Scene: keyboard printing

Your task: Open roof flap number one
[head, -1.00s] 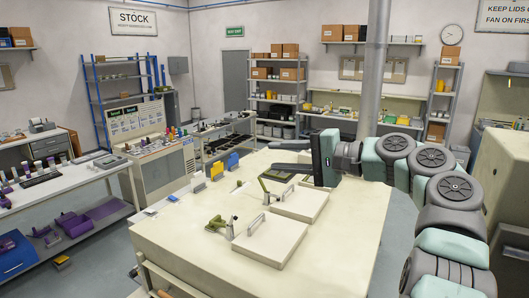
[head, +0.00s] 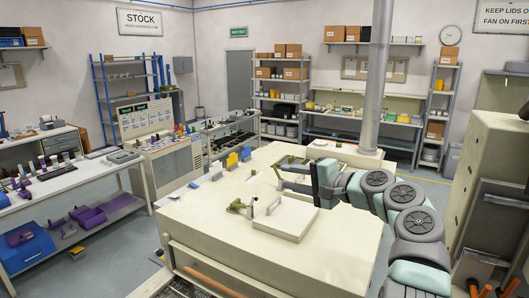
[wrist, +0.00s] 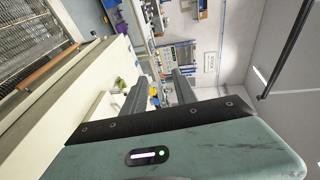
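The cream machine roof (head: 190,225) fills the middle of the head view. The near roof flap (head: 287,224) is a pale square lid lying flat, with an upright bar handle (head: 273,206) and a green clamp (head: 237,205) at its left. A second green clamp (head: 281,173) stands farther back, and the far flap beside it is mostly hidden by my gripper. My gripper (head: 287,177) points left near this clamp, its two dark fingers apart and empty. The fingers also show apart in the wrist view (wrist: 160,92). I cannot tell whether they touch anything, and no flap number is readable.
Yellow (head: 232,161) and blue (head: 245,153) upright pieces stand at the roof's left edge. A grey vertical pipe (head: 376,80) rises behind. A wire-mesh belt (head: 190,288) lies at the front. A workbench with purple bins (head: 88,214) stands at left, across a floor aisle.

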